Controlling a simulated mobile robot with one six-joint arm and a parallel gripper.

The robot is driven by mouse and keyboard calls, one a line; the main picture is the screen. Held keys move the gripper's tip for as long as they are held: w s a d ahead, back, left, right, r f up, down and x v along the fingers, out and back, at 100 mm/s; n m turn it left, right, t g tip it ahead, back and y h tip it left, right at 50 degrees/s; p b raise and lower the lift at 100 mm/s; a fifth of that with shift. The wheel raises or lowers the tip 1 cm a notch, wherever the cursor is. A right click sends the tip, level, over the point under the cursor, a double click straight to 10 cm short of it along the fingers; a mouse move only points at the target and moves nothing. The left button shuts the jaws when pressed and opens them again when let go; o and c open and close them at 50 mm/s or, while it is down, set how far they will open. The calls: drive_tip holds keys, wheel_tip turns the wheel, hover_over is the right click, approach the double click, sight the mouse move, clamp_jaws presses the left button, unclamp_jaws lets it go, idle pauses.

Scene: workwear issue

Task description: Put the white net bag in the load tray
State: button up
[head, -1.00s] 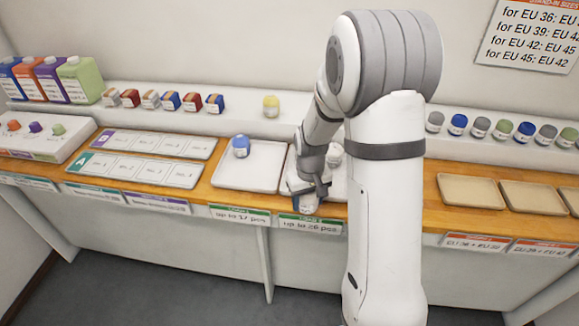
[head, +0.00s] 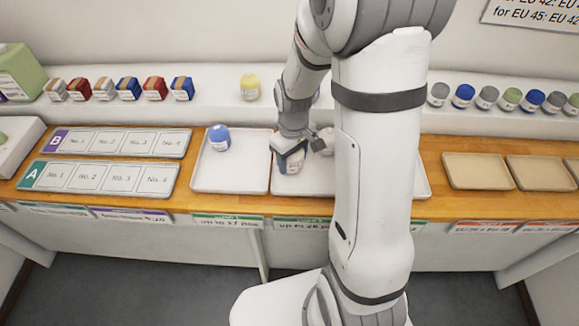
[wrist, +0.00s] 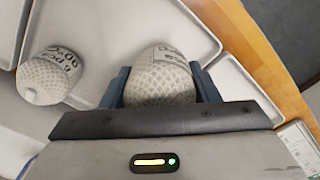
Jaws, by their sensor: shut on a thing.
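My gripper (head: 290,155) is shut on a white net bag (wrist: 160,80), a rounded bag with a mesh pattern and a printed label. In the head view the held bag (head: 291,168) is low over the left part of the middle white tray (head: 312,185). I cannot tell whether it touches the tray floor. A second white net bag (wrist: 48,78) stands on a white tray to the left in the wrist view. In the head view that bag (head: 324,141) is just right of the gripper, partly hidden. Which tray is called the load tray cannot be read.
A blue bag (head: 219,138) stands in the left white tray (head: 230,180). My arm hides part of the middle tray. Marked boards (head: 120,143) lie further left, beige trays (head: 478,172) right. Coloured bags (head: 154,89) line the back shelf.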

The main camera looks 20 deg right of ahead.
sight(292, 169)
drive_tip(key=shift+s+f, duration=0.1)
drive_tip(key=shift+f, duration=2)
drive_tip(key=shift+f, duration=0.1)
drive_tip(key=o, duration=1)
